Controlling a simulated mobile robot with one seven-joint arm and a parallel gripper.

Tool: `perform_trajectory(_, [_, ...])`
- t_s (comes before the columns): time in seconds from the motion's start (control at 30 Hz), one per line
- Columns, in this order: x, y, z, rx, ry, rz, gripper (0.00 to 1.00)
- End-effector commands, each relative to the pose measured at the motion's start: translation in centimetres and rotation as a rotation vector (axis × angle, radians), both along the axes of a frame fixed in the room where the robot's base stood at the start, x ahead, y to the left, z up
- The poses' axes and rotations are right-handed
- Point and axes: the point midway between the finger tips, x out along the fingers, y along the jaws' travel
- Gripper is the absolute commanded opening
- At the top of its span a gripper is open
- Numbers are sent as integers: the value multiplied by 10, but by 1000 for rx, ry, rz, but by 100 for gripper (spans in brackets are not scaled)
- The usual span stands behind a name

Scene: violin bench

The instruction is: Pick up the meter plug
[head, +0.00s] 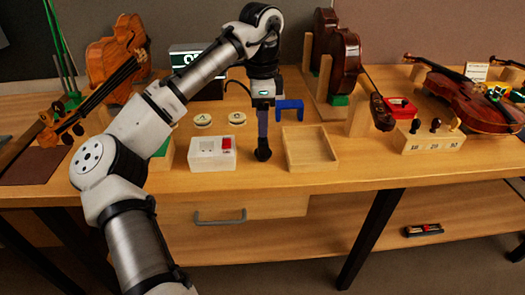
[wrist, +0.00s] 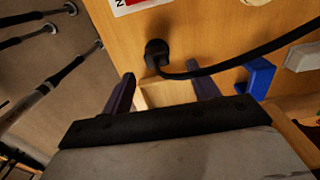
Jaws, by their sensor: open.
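The black meter plug (head: 263,154) is on the bench between a white box (head: 212,155) with a red part and a shallow wooden tray (head: 330,157). In the wrist view the plug (wrist: 157,53) lies beyond my fingertips, with its black cable (wrist: 230,66) running to the right. My gripper (head: 262,136) points down above the plug in the head view. In the wrist view my gripper (wrist: 164,84) is open, its two dark purple fingers apart with nothing between them. The exact gap from fingertips to plug is hard to tell.
A blue bracket (head: 290,109) stands behind the tray. Two round pale discs (head: 203,120) lie behind the white box. Violins stand left and right, one (head: 470,98) lying at the right. A block with dark pegs (head: 430,141) is at the right.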

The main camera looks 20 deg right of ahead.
Motion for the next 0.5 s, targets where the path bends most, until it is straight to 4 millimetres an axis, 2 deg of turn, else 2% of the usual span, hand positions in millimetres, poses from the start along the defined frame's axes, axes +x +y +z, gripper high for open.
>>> perform_trajectory(0.1, [0, 1, -15, 3, -2, 1, 60])
perform_trajectory(0.33, [-2, 1, -31, 3, -2, 2, 60])
perform_trajectory(0.5, [-7, 0, -57, 3, -1, 2, 60])
